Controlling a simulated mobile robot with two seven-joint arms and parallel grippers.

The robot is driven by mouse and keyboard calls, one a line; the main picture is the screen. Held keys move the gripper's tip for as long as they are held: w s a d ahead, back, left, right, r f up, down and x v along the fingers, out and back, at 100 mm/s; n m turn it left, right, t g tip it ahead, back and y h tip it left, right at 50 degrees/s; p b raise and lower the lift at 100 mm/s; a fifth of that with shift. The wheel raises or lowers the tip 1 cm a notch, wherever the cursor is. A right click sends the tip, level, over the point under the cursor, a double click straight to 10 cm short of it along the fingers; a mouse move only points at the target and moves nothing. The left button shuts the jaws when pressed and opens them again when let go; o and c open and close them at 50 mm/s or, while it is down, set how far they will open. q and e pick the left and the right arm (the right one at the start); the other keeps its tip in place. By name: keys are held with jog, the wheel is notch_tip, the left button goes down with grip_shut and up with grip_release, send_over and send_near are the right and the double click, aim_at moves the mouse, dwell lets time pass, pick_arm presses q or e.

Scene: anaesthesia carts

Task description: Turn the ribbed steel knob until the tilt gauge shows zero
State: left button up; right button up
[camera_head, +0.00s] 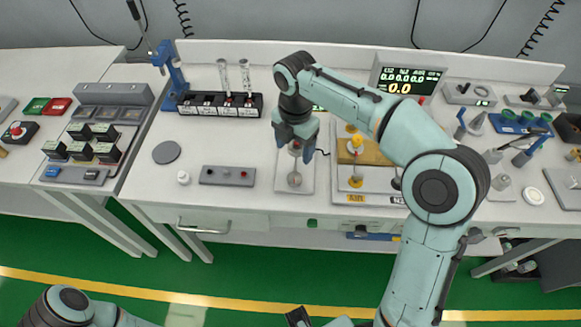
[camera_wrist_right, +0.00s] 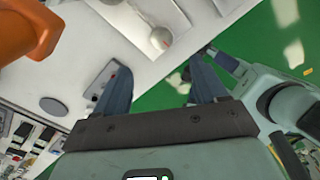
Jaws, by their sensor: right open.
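My right gripper (camera_head: 297,150) is open and points down over a pale plate (camera_head: 283,184) on the bench. A round grey metal knob (camera_head: 294,180) sits near the front of this plate. In the right wrist view the knob (camera_wrist_right: 160,38) lies beyond the open fingertips, apart from both fingers. Ribs on it are too small to make out. Another metal part between the fingers is partly hidden in the head view. A dark display (camera_head: 405,80) at the back shows several small zeros and a large yellow "-0.0"; whether it is the tilt gauge is unclear.
A grey box with buttons (camera_head: 227,175) and a small white knob (camera_head: 183,177) stand left of the plate. A brown block (camera_head: 372,153) with yellow-topped parts is close on the right.

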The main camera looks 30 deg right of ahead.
aim_at(295, 177)
jog(key=f, duration=0.3)
jog(key=f+b, duration=0.1)
jog(key=f, duration=0.7)
jog(key=shift+s+b, duration=0.25)
jog(key=shift+b, duration=0.15)
jog(key=shift+f, duration=0.55)
pick_arm(q)
jog(key=shift+s+f, duration=0.3)
jog(key=shift+f, duration=0.25)
jog(key=shift+s+f, duration=0.3)
jog(key=shift+f, duration=0.25)
pick_arm(e)
jog(key=c, duration=1.1)
